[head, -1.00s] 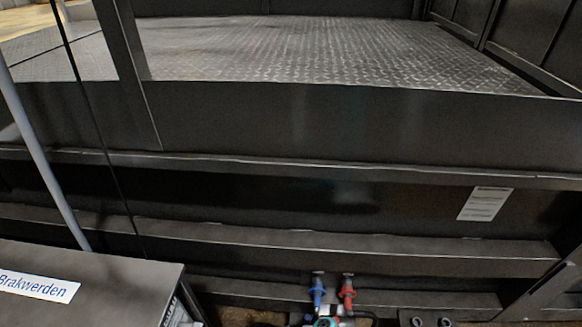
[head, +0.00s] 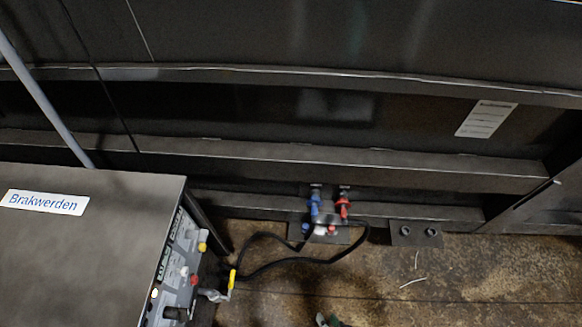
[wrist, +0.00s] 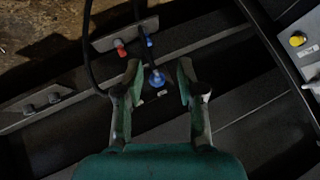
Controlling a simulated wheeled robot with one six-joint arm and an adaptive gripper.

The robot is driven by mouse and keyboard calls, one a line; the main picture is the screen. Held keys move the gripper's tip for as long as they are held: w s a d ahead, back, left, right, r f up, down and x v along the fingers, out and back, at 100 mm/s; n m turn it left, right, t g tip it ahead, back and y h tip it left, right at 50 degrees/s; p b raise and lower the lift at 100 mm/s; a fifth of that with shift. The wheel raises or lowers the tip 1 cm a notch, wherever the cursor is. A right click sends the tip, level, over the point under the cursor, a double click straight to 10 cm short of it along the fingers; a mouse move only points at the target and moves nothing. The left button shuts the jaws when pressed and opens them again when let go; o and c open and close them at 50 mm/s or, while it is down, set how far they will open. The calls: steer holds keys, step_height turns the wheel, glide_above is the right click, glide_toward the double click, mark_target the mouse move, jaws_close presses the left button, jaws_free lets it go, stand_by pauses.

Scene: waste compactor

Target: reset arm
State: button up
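My gripper (wrist: 158,78) is open in the wrist view, with its two green-and-grey fingers spread apart. A blue coupling (wrist: 157,79) shows in the gap between the fingertips. I see no grip on it, and its distance from the fingers is hard to judge. In the head view the blue coupling (head: 315,207) and a red coupling (head: 343,207) sit side by side at the foot of the dark compactor (head: 330,105). A small teal piece at the bottom edge of the head view may be part of my arm; the gripper itself is not clear there.
A control box (head: 85,245) labelled "Brakwerden" stands at the left, with several buttons and a yellow-handled valve (head: 232,279). A black hose (head: 290,264) loops from near it to the couplings. Brown floor (head: 470,275) lies open at the lower right.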

steer(key=s+d+r+t+h, duration=0.1)
steer(key=s+d+r+t, duration=0.1)
steer(key=r, duration=0.9)
steer(key=s+d+r+n+t+h, duration=0.1)
steer(key=s+d+r+t, duration=0.1)
steer(key=r, duration=1)
steer(key=s+d+r+n+t+h, duration=0.1)
steer(key=s+d+r+t, duration=0.2)
steer(key=r, duration=0.8)
steer(key=shift+s+r+h, duration=0.15)
steer(key=shift+s+h, duration=0.25)
steer(key=shift+s, duration=0.2)
